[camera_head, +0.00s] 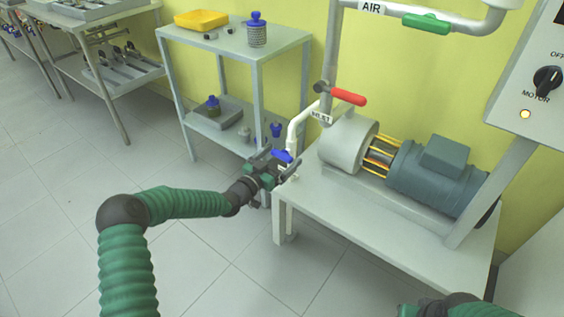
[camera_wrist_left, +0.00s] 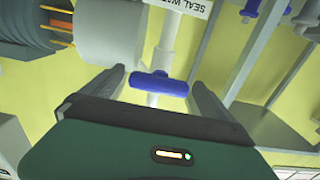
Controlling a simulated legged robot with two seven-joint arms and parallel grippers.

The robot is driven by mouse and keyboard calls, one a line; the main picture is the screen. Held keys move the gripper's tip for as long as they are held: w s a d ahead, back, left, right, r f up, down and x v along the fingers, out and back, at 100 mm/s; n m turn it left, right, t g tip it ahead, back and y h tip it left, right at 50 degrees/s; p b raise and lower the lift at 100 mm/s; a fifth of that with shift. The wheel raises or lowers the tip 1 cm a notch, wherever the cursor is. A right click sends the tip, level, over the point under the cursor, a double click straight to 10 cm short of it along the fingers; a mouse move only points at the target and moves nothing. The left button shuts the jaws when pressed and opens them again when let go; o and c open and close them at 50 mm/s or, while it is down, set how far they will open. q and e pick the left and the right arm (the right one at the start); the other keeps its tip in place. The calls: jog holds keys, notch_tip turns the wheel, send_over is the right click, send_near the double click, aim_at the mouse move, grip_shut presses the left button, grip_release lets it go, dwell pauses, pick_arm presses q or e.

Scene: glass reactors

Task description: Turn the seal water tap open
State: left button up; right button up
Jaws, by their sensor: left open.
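The seal water tap has a blue handle (camera_head: 282,156) on a white pipe (camera_head: 296,132) beside the pump, at the left end of the white bench. My left gripper (camera_head: 280,168) is at the tap, with its arm reaching in from the left. In the left wrist view the blue handle (camera_wrist_left: 160,84) lies crosswise between the tips of the two open fingers (camera_wrist_left: 160,88). I cannot tell whether either finger touches it. A label starting "SEAL WA" (camera_wrist_left: 188,6) is on the pipe beyond it. Part of my right arm shows at the bottom right of the head view; its gripper fingers are not visible.
The pump (camera_head: 346,142) and motor (camera_head: 432,172) stand on the bench (camera_head: 330,200) right of the tap. A red-handled valve (camera_head: 348,96) sits above, and a green handle (camera_head: 426,23) on the AIR pipe. A shelf rack (camera_head: 285,42) stands behind left. The floor in front is clear.

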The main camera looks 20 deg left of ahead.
pick_arm(q)
jog(key=shift+w+d+r, duration=0.1)
jog(key=shift+w, duration=0.25)
jog(key=c, duration=1.4)
jog(key=shift+o, duration=0.2)
